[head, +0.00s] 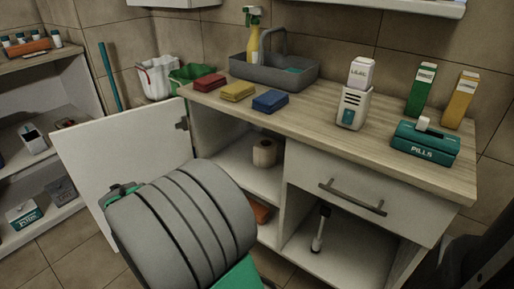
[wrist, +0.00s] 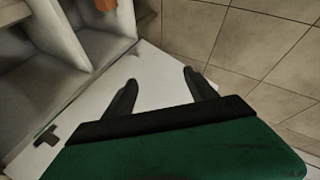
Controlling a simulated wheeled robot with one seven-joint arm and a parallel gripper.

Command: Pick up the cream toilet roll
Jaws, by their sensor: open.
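The cream toilet roll (head: 264,153) stands upright on the upper shelf inside the open left part of the cabinet, in the head view. It is not visible in the wrist view. My gripper (wrist: 160,88) shows in the wrist view with its two dark fingers spread apart and nothing between them. Behind the fingers is the white open door panel. In the head view my arm fills the lower left in front of the cabinet, and my fingers are hidden there.
The white cabinet door (head: 128,160) stands swung open to the left. An orange item (head: 260,211) lies on the lower shelf, also in the wrist view (wrist: 106,5). A drawer (head: 345,196) and a divider border the compartment's right. The counter (head: 310,112) holds sponges, a caddy and boxes.

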